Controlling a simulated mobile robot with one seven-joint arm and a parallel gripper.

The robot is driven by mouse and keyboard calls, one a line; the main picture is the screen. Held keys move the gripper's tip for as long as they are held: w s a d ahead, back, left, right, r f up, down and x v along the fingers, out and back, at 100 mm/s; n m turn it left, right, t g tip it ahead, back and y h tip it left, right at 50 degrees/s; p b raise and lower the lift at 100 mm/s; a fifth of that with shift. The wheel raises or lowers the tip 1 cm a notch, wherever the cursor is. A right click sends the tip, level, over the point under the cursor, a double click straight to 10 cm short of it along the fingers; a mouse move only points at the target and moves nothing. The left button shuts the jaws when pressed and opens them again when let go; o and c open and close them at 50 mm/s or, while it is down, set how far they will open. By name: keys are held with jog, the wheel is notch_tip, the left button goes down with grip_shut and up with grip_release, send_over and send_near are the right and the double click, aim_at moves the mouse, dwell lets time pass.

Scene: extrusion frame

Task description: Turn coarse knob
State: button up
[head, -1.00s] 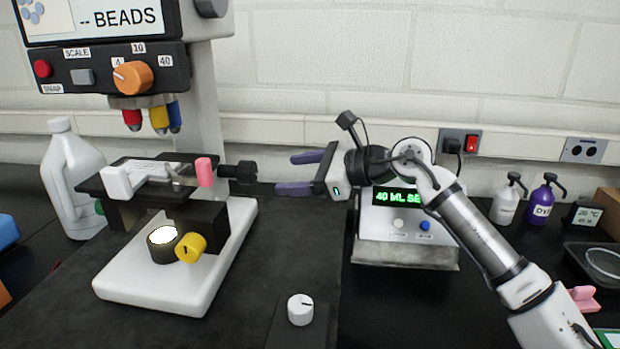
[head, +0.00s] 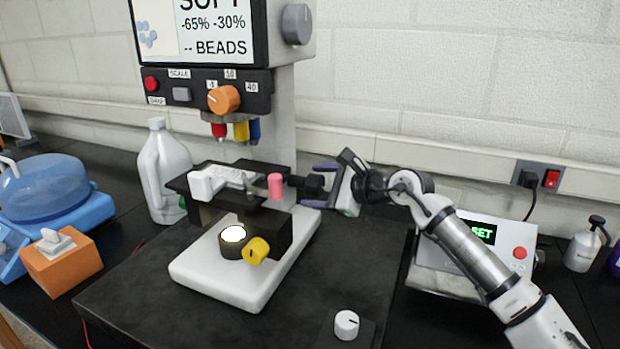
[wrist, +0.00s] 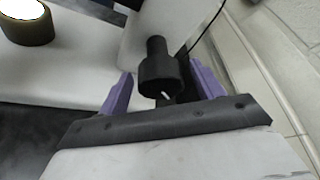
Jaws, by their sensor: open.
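A black stepped knob (head: 313,186) sticks out from the right side of the microscope stage (head: 188,186). My gripper (head: 319,185) is open at this knob, with one purple finger to each side of it. In the wrist view the black knob (wrist: 158,76) stands between the two fingers, with a white mark on its near end. Narrow gaps show beside it, and contact with the fingers cannot be made out.
The microscope's upper panel carries an orange knob (head: 224,99) and a grey knob (head: 297,24). A white dial (head: 346,324) is at the front. A white jug (head: 163,170) stands behind the stage. A scale with a green display (head: 470,240) is behind my arm.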

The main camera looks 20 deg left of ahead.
jog(key=shift+x, duration=1.3)
jog(key=c, duration=1)
jog(key=shift+o, duration=0.2)
jog(key=shift+f+m+b, duration=0.25)
jog(key=shift+m+b, duration=0.15)
jog(key=shift+b, duration=0.1)
jog(key=shift+m+g+b, duration=0.3)
jog(key=shift+g+b, duration=0.1)
jog(key=shift+r+m+g, duration=0.2)
jog(key=shift+m+g, duration=0.2)
jog(key=shift+m, duration=0.2)
jog(key=o, duration=1)
jog(key=shift+c, duration=0.2)
